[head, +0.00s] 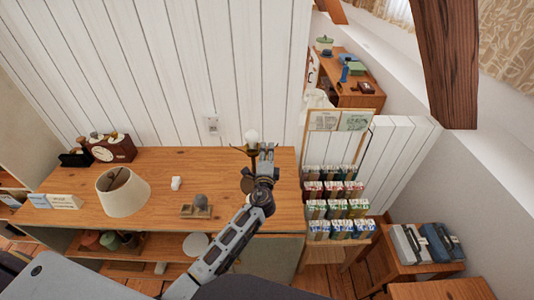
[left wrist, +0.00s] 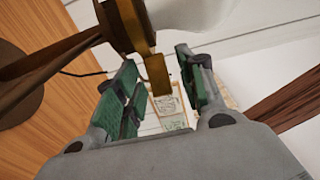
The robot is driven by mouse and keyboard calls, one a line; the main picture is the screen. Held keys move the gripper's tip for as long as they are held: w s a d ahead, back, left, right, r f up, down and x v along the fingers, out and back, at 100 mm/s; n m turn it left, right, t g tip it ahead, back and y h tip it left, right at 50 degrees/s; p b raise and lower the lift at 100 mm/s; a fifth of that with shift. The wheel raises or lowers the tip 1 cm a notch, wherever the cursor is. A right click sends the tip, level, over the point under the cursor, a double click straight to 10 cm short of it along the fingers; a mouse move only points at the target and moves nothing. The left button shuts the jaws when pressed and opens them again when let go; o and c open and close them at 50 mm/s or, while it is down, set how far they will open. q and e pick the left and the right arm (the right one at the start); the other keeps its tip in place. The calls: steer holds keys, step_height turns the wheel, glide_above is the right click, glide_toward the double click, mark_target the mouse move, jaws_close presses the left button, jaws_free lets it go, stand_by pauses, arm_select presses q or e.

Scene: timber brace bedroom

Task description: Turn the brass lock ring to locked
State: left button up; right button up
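A lamp stands at the back right of the wooden desk, with a pale bulb (head: 251,136) on top. In the left wrist view a brass ring (left wrist: 128,25) sits around the lamp's neck, just below a pale rounded part (left wrist: 180,12). A flat brass tab (left wrist: 156,75) sticks out from the ring. My left gripper (head: 266,149) is beside the lamp. Its green-padded fingers (left wrist: 158,86) are open, one on either side of the tab, with gaps showing. I cannot tell the ring's locked mark. My right gripper is not in view.
A cream lampshade (head: 123,194) stands on the desk (head: 160,165) at left, near a brown clock (head: 112,148). A small tray (head: 197,208) and a white object (head: 176,183) lie mid-desk. A rack of boxes (head: 335,200) stands right. The white plank wall is close behind the lamp.

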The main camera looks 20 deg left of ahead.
arm_select(q)
steer(key=v, duration=1.1)
steer(key=shift+s, duration=0.4)
steer(key=shift+d, duration=0.1)
